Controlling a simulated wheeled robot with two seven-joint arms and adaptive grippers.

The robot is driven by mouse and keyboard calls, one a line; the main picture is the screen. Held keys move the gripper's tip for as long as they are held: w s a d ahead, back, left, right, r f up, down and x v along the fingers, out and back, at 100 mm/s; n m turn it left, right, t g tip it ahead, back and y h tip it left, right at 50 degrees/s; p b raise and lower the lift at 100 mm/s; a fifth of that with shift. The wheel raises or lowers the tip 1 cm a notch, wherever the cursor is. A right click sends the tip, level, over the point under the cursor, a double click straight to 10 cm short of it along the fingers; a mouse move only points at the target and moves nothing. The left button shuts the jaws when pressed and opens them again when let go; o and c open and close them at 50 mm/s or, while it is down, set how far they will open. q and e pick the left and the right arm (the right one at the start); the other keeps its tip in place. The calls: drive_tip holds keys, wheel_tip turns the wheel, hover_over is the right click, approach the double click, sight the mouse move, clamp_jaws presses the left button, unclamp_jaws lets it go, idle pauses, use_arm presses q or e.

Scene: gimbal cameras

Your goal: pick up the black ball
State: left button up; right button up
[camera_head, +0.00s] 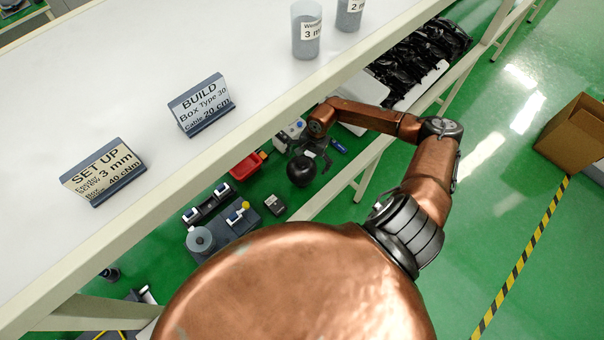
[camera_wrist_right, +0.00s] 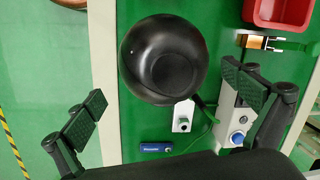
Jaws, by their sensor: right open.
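The black ball (camera_head: 301,171) sits low beside the white workbench, among small items over the green floor. In the right wrist view the ball (camera_wrist_right: 150,48) is a large dark round shape with a darker round patch, above the space between my fingers. My right gripper (camera_head: 312,152) is close to the ball in the head view, small and partly hidden by my wrist. My left gripper is out of view.
A red bin (camera_head: 247,166) lies left of the ball, and a white device with a blue knob (camera_wrist_right: 236,118) stands close to the right finger. A small blue item (camera_wrist_right: 155,148) lies below the ball. The workbench edge (camera_head: 250,140) overhangs nearby. A cardboard box (camera_head: 572,135) stands far right.

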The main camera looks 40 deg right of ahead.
drive_tip(key=f, duration=0.1)
drive_tip(key=a+f+p, duration=0.1)
drive_tip(key=f, duration=0.1)
drive_tip(key=w+f+p, duration=0.1)
drive_tip(key=f, duration=0.1)
drive_tip(key=shift+a+f, duration=0.25)
drive_tip(key=shift+a, duration=0.1)
drive_tip(key=shift+f, duration=0.25)
drive_tip(key=shift+c, duration=0.4)
drive_tip(key=c, duration=1.4)
drive_tip(key=shift+r, duration=0.1)
drive_tip(key=shift+c, duration=0.5)
